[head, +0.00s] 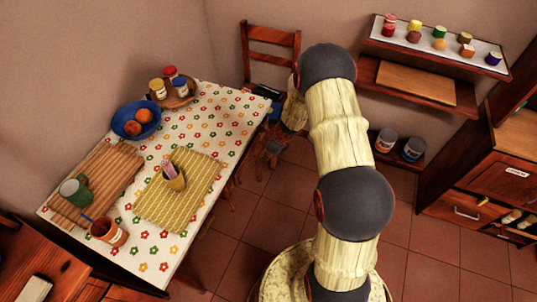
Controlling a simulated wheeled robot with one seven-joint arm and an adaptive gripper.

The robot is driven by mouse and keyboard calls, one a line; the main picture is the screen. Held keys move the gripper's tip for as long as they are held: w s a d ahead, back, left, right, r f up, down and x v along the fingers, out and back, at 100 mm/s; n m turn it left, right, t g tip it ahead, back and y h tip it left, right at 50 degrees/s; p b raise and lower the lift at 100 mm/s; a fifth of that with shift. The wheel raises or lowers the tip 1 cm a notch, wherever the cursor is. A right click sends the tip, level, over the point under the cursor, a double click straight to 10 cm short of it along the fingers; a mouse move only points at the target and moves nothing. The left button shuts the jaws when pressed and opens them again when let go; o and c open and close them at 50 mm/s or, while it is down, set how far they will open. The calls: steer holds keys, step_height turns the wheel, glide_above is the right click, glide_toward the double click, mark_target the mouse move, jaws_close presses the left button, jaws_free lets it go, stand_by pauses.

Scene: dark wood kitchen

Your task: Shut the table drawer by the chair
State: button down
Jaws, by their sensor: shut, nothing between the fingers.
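The table (220,120) with a flowered cloth stands at the left. The wooden chair (270,38) is behind its far right corner, partly hidden by my arm. My gripper (268,158) is low beside the table's right edge, near the chair, pointing down. It is shut and holds nothing. The table drawer cannot be clearly made out; the tabletop and my arm hide most of that side. I cannot tell how far out the drawer is, or whether my gripper touches it.
On the table are a blue bowl (137,121) of fruit, a round tray (190,97) with jars, a green mug (74,192) and a red pot (108,232). Wall shelves (420,83) and a wooden cabinet (494,178) stand right. Tiled floor (410,235) is free between.

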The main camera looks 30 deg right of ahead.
mark_target(249, 155)
steer(key=shift+w+a, duration=0.65)
steer(key=shift+w, duration=0.15)
steer(key=shift+w+a, duration=0.6)
steer(key=shift+w, duration=0.2)
steer(key=shift+w+a+r, duration=0.1)
steer(key=shift+w+a, duration=0.05)
steer(key=shift+w, duration=0.05)
steer(key=shift+w+a+p, duration=0.65)
steer(key=shift+w+p, duration=0.15)
steer(key=shift+w, duration=0.1)
steer(key=shift+s, duration=0.1)
